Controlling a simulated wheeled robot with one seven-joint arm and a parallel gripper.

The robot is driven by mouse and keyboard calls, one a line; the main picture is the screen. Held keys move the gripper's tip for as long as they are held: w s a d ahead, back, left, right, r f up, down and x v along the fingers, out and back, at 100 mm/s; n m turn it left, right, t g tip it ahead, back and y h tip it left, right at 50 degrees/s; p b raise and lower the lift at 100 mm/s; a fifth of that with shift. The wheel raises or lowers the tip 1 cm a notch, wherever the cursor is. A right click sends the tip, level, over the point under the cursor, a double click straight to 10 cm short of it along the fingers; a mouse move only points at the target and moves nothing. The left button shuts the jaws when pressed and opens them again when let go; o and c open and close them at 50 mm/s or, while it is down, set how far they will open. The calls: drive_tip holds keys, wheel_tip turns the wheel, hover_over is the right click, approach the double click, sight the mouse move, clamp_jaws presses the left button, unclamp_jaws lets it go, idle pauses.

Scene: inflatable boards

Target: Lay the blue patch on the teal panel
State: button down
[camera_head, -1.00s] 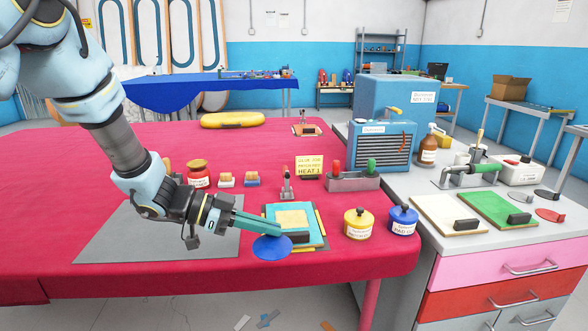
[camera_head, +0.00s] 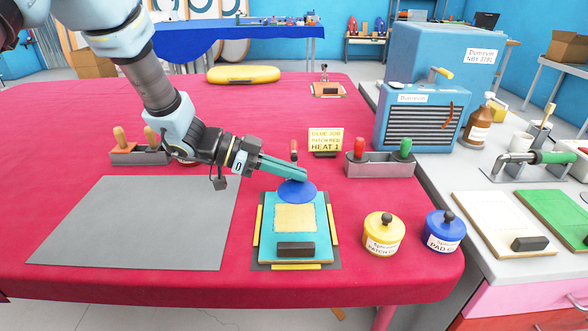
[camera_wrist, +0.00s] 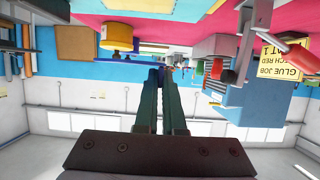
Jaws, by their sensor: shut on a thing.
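The blue patch (camera_head: 297,192) is a flat round disc, held at the tips of my gripper (camera_head: 303,175). My gripper is shut on its far edge. The patch appears over the far edge of the teal panel (camera_head: 325,238); I cannot tell whether it touches. The panel lies flat on a dark mat, with a pale yellow square (camera_head: 296,218) at its middle and a black block (camera_head: 295,249) on its near edge.
A yellow pot (camera_head: 383,238) and a blue pot (camera_head: 443,233) stand right of the panel. Behind are a yellow sign (camera_head: 325,140) and a grey holder (camera_head: 380,168) with red and green handles. A bare grey sheet (camera_head: 140,225) lies left on the red table.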

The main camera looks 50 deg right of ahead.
drive_tip(key=b, duration=0.4)
hover_over(291, 206)
wheel_tip(291, 206, down, 4)
drive_tip(key=shift+s+d+f, duration=0.1)
drive_tip(key=shift+s+f, duration=0.05)
drive_tip(key=shift+f, duration=0.75)
drive_tip(key=shift+f+p, duration=0.15)
drive_tip(key=shift+p, duration=0.35)
idle(0.3)
drive_tip(key=shift+f, duration=0.3)
idle(1.3)
drive_tip(key=shift+c, duration=2.3)
unclamp_jaws()
drive_tip(key=shift+r+p, duration=2.95)
drive_tip(key=shift+r, duration=0.15)
